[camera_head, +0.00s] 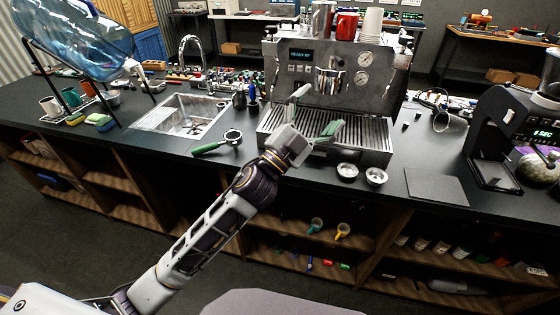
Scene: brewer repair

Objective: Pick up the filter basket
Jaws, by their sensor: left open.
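Two small round metal cups sit on the dark counter just in front of the espresso machine (330,75); the left cup (347,171) and the right cup (375,177) both look like filter baskets, and I cannot tell which one the task means. A portafilter (230,136) with a green handle lies on the counter to their left. My left gripper (317,110) is open and empty, its fingers spread in front of the machine and over the drip tray (365,133). It is to the upper left of the cups and apart from them. My right gripper is out of view.
A sink (183,117) with a tap is at left, near a large blue water jug (75,40). A grinder (505,135) stands at right, beside a flat black mat (436,186). Counter around the cups is mostly clear.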

